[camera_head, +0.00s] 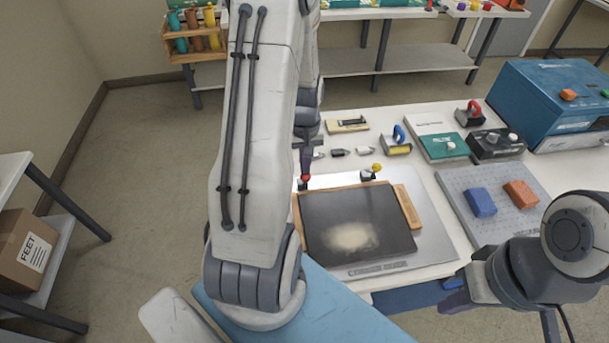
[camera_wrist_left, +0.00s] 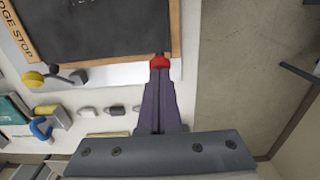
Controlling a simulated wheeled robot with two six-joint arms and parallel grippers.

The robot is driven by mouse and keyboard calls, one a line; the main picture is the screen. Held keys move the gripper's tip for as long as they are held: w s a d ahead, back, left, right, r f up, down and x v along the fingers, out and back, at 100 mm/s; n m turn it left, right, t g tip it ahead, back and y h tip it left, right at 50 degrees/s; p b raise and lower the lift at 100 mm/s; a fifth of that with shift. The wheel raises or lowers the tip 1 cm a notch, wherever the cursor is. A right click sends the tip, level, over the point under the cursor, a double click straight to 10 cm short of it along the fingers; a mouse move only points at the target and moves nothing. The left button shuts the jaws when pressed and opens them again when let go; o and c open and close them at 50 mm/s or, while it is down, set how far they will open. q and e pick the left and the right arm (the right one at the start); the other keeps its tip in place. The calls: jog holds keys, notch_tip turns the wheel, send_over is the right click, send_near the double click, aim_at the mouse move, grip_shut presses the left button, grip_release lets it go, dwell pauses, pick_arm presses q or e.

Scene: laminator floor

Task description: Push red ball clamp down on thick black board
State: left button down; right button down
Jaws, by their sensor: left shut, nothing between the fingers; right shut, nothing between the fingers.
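The thick black board (camera_head: 355,219) lies flat on a metal plate on the white table, with a pale smudge near its front edge. It also shows at the top of the left wrist view (camera_wrist_left: 100,25). The red ball clamp (camera_head: 304,179) is at the board's back left corner. My left gripper (camera_head: 306,172) is shut and empty, with its tips at the red ball (camera_wrist_left: 159,62); whether they touch it I cannot tell. The clamp's arm is mostly hidden. My right gripper (camera_head: 452,294) is shut and empty, off the table's front right.
A yellow ball clamp (camera_head: 376,168) stands at the board's back edge. A wooden edge stop (camera_head: 407,207) lies along its right side. Behind are small tools and a blue-handled block (camera_head: 398,143). A grey pegged plate (camera_head: 490,203) and a blue machine (camera_head: 555,100) are at the right.

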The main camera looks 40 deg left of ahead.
pick_arm(q)
jog(key=shift+s+d+f+b, duration=0.2)
jog(key=shift+f+b, duration=0.1)
jog(key=shift+f, duration=0.1)
jog(key=shift+s+d+f+b, duration=0.1)
jog(key=shift+d+f+b, duration=0.1)
jog(key=shift+f+b, duration=0.15)
jog(key=shift+f, duration=0.45)
jog(key=shift+r, duration=0.1)
jog(key=shift+s+d, duration=0.1)
jog(key=shift+r, duration=0.1)
notch_tip(320, 180, up, 8)
jog(key=p, duration=0.7)
